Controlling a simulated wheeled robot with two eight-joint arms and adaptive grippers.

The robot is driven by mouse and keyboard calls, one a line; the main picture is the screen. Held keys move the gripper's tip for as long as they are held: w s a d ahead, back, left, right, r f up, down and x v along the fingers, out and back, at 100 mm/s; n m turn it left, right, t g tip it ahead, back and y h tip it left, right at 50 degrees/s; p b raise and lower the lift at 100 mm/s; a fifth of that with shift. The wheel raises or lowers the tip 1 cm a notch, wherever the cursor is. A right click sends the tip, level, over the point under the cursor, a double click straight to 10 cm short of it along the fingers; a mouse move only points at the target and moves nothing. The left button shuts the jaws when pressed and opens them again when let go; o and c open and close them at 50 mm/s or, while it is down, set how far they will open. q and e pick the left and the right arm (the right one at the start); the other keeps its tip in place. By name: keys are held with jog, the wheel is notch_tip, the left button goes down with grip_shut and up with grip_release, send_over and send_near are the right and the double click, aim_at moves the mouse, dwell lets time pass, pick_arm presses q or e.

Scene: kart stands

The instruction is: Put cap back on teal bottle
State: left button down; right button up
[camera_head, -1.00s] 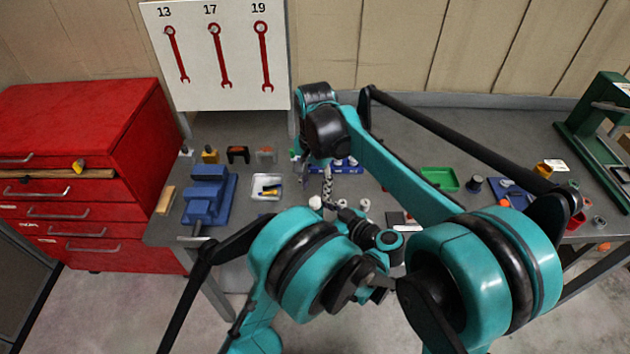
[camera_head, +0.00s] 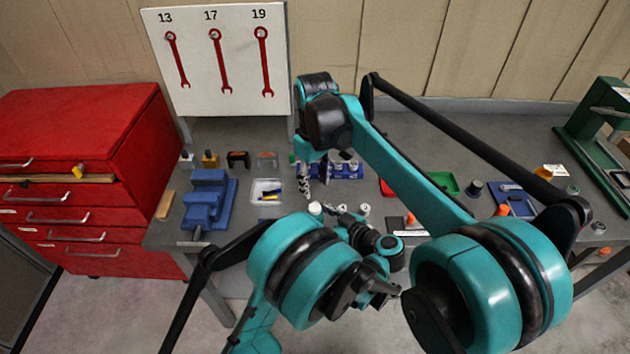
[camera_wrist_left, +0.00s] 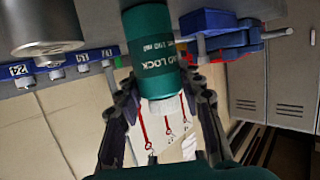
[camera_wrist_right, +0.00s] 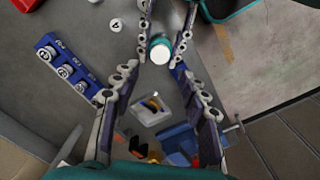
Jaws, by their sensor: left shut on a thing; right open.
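The teal bottle (camera_wrist_left: 152,62), with white THREAD LOCK lettering, is held between the fingers of my left gripper (camera_wrist_left: 163,118) in the left wrist view. In the right wrist view the bottle's round white top (camera_wrist_right: 160,53) faces the camera. I cannot tell whether that white is a cap or the bare neck. My right gripper (camera_wrist_right: 159,112) is open and empty, its fingers apart, with the bottle top beyond the fingertips. In the head view my right gripper (camera_head: 303,184) is above the bench, and my left gripper (camera_head: 338,214) is lower. No separate cap can be made out for certain.
A blue socket rack (camera_wrist_right: 68,68) lies beside the right gripper. A small white round piece (camera_wrist_right: 116,25) sits on the bench. A blue vise (camera_head: 207,200) and a pale tray (camera_head: 266,191) stand left, with a green tray (camera_head: 443,182) at right.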

aim_at(315, 207)
jog(key=shift+f, duration=4)
grip_shut()
jog(key=shift+o, duration=0.8)
grip_release()
